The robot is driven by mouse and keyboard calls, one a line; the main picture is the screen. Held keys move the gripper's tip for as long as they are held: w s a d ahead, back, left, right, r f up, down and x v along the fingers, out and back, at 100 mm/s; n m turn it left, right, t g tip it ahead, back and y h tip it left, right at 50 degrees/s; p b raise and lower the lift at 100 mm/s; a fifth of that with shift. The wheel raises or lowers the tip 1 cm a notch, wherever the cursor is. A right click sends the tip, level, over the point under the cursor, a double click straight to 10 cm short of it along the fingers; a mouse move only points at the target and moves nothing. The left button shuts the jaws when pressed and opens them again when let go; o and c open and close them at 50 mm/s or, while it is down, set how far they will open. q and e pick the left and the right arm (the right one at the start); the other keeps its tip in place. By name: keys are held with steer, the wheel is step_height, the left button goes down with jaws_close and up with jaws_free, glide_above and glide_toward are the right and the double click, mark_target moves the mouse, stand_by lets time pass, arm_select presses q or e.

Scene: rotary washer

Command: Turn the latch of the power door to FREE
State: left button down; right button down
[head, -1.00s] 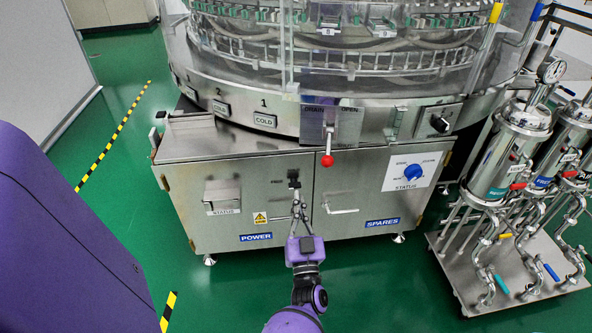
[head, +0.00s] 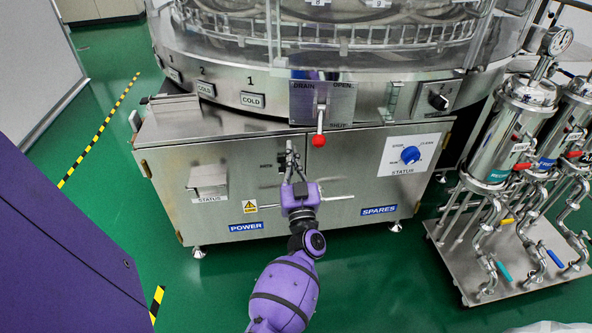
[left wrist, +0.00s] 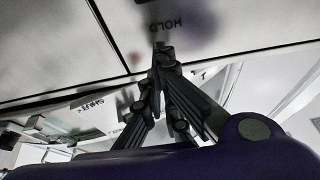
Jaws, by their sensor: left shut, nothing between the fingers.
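The power door (head: 215,170) is the left metal door of the cabinet, above the blue POWER label (head: 245,227). Its small dark latch (head: 282,164) sits at the door's upper right edge, partly hidden by my left gripper. My left gripper (head: 290,149) is shut and empty, its fingers pointing up just right of the latch in the picture. Whether they touch it I cannot tell. In the left wrist view the shut fingertips (left wrist: 160,50) are close to the door face, near a HOLD marking (left wrist: 165,24). The latch's setting is unclear. My right gripper is out of view.
A red-knobbed drain lever (head: 319,140) hangs just above and right of the gripper. The spares door's bar handle (head: 335,197) sticks out to the right. A pipe-and-filter stand (head: 500,230) is at far right. Green floor in front is open.

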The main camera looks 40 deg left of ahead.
arm_select(q)
step_height(320, 180, down, 4)
steer(key=shift+s+d+r+b, duration=0.1)
steer(key=shift+r+b, duration=0.05)
steer(key=shift+b, duration=0.4)
